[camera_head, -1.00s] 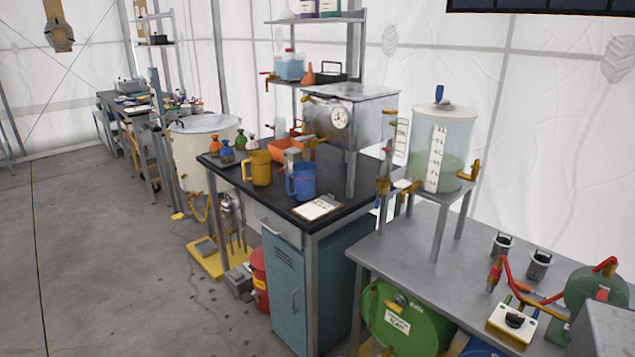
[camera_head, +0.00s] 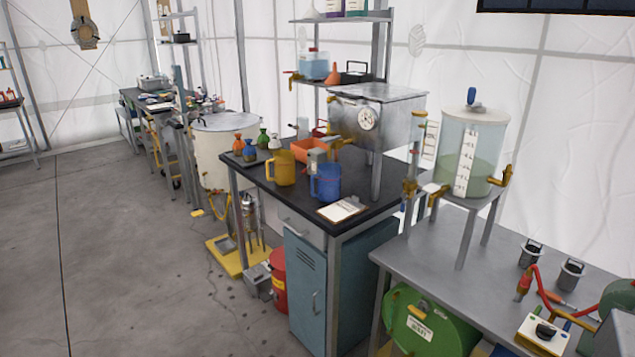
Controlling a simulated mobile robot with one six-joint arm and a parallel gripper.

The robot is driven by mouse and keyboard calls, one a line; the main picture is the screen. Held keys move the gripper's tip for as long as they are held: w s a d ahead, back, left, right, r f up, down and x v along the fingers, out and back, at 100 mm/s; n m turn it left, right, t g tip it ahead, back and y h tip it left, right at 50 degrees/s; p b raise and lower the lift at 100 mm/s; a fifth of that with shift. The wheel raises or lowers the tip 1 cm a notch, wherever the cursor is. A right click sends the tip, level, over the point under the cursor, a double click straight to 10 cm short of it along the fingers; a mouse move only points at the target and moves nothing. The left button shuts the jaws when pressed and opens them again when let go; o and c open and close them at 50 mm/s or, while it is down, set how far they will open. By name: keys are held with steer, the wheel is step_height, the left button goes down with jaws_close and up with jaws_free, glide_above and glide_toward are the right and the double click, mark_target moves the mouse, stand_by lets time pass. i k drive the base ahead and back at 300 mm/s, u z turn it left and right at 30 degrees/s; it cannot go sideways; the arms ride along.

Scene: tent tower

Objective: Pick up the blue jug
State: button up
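The blue jug (camera_head: 327,184) stands upright on the black top of the workbench (camera_head: 290,203), near its front edge, with its handle towards the left. A yellow jug (camera_head: 282,168) stands to its left. A clipboard (camera_head: 342,210) lies on the bench to its right. A small grey tap or fitting is close behind the blue jug and hides nothing of its front. My gripper is not in view.
A grey table (camera_head: 420,251) with a green-liquid tank (camera_head: 470,150) adjoins at right. Grey floor (camera_head: 130,250) is open at left.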

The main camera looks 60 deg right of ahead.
mark_target(328, 176)
steer(key=i, duration=0.9)
steer(key=z, duration=0.05)
